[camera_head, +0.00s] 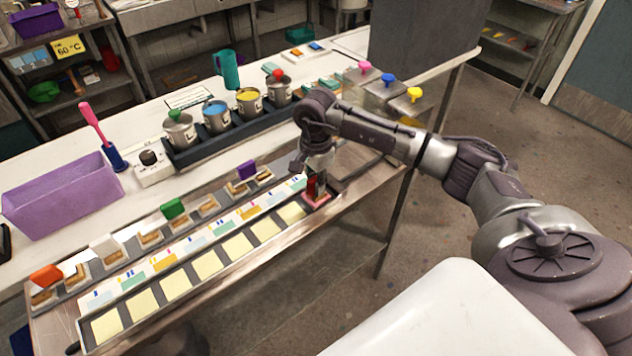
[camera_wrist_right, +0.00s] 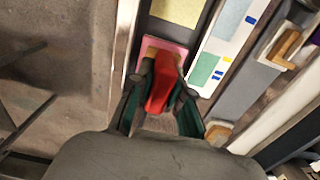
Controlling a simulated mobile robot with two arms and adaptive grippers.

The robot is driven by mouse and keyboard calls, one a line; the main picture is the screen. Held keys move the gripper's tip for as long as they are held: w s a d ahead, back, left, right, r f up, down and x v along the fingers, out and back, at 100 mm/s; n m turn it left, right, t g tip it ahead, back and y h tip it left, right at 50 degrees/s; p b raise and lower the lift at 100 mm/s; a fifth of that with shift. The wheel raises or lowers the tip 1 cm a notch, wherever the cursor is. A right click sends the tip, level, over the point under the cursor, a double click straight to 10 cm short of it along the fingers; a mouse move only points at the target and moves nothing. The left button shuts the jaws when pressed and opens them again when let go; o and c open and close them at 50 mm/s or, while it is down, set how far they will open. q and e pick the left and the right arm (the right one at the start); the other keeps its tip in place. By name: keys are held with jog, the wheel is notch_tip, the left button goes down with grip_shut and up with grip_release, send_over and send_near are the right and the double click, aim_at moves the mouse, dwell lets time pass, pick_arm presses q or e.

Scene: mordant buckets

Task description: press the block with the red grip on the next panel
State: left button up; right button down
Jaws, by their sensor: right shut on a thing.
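My right gripper (camera_head: 316,190) is at the right end of the row of panels. In the right wrist view its fingers (camera_wrist_right: 158,108) are closed around the red grip (camera_wrist_right: 161,84) of a block. The block is over a pink pad (camera_head: 320,203), which also shows in the wrist view (camera_wrist_right: 172,46); I cannot tell whether they touch. Several pale yellow panels (camera_head: 237,247) lie in a row to the left, the nearest being the right-end panel (camera_head: 291,213). It is partly visible in the wrist view (camera_wrist_right: 180,9). My left gripper is not in view.
Blocks with orange (camera_head: 46,276), white (camera_head: 103,244), green (camera_head: 173,209) and purple (camera_head: 246,170) grips stand in a rack behind the panels. Pots in a dark tray (camera_head: 190,158) stand farther back. A purple bin (camera_head: 65,198) is at left. Open floor (camera_head: 460,225) lies right of the table.

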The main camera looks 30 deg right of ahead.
jog(key=shift+r+p, duration=1.8)
jog(key=shift+r, duration=1.75)
